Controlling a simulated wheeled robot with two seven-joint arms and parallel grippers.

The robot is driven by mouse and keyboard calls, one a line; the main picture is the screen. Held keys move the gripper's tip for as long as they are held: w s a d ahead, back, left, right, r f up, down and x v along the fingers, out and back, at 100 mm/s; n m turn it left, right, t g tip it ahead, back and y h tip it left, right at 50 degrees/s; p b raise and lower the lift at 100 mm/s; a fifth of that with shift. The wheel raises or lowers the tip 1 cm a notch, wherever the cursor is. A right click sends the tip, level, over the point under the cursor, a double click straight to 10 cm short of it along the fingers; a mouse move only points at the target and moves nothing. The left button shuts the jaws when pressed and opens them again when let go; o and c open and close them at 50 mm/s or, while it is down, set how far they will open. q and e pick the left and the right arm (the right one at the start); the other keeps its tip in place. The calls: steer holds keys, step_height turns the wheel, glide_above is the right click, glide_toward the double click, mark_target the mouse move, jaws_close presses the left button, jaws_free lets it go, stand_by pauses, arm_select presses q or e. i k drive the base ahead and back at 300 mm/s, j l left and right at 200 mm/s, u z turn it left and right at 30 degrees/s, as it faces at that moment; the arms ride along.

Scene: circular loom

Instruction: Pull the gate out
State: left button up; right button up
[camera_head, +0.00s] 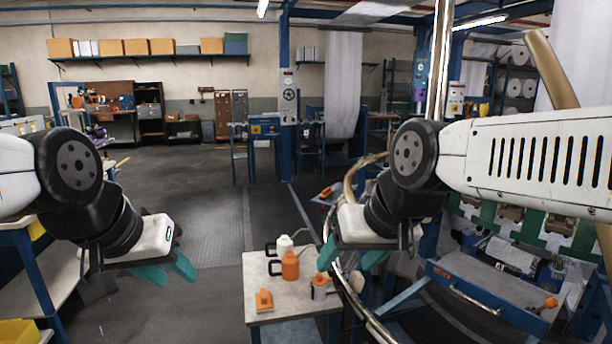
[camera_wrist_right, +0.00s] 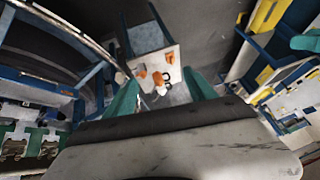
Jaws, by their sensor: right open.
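The circular loom stands at the right in the head view. On its front is a blue-framed grey panel (camera_head: 490,283) with a chrome handle bar (camera_head: 463,293) and an orange knob (camera_head: 550,302); it looks like the gate, but I cannot be sure. My right gripper (camera_head: 351,258) is open and empty, left of this panel and apart from it. Its teal fingers also show spread in the right wrist view (camera_wrist_right: 162,95). My left gripper (camera_head: 167,271) hangs at the left, far from the loom, with nothing seen in it; its finger gap is unclear.
A bench (camera_head: 75,275) stands at the left. The floor (camera_head: 205,215) beyond is open.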

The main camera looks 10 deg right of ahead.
mark_target(492, 289)
steer(key=k+l+z, duration=0.15)
steer(key=z, duration=1.7)
